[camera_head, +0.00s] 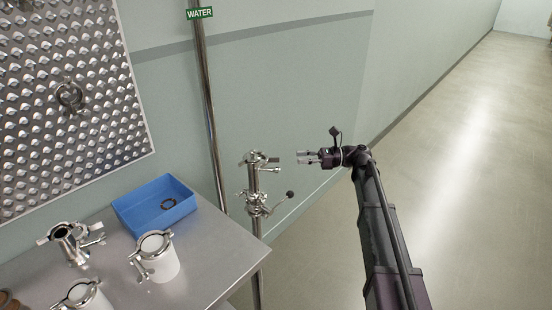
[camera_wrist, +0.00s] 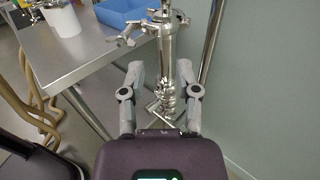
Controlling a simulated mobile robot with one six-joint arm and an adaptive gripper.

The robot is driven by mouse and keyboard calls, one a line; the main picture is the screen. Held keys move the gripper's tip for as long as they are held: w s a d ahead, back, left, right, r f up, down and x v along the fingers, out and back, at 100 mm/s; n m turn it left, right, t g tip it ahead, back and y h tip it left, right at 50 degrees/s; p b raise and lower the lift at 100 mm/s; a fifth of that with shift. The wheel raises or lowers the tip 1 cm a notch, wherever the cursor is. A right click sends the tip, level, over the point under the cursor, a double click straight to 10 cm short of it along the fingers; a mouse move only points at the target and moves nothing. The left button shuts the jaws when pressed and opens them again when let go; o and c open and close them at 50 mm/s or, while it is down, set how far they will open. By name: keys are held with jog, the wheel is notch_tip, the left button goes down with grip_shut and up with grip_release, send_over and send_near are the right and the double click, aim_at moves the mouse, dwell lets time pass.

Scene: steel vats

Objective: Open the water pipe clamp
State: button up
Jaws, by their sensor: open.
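A short upright steel pipe (camera_head: 253,182) stands beside the table and wall; it also shows in the wrist view (camera_wrist: 168,58). A clamp (camera_head: 257,160) sits around its top end, and in the wrist view the clamp's wing handle (camera_wrist: 127,38) sticks out left. Lower on the pipe are a second clamp-like fitting (camera_head: 256,203) and a dark-knobbed valve lever (camera_head: 289,194). My gripper (camera_head: 299,157) is open and empty, right of the top clamp at about its height in the head view, apart from it. In the wrist view the pipe appears between my fingers (camera_wrist: 160,68).
A steel table (camera_head: 215,255) stands at left, with a blue bin (camera_head: 128,210) holding a dark ring (camera_head: 168,203), white clamped jars (camera_head: 160,268) and a steel fitting (camera_head: 72,246). A tall pipe with a WATER sign (camera_head: 199,13) runs along the wall. The floor at right is clear.

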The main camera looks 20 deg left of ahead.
aim_at(270, 161)
jog(key=x, duration=0.8)
jog(key=shift+s+a, duration=0.15)
jog(key=shift+a, duration=0.2)
grip_shut()
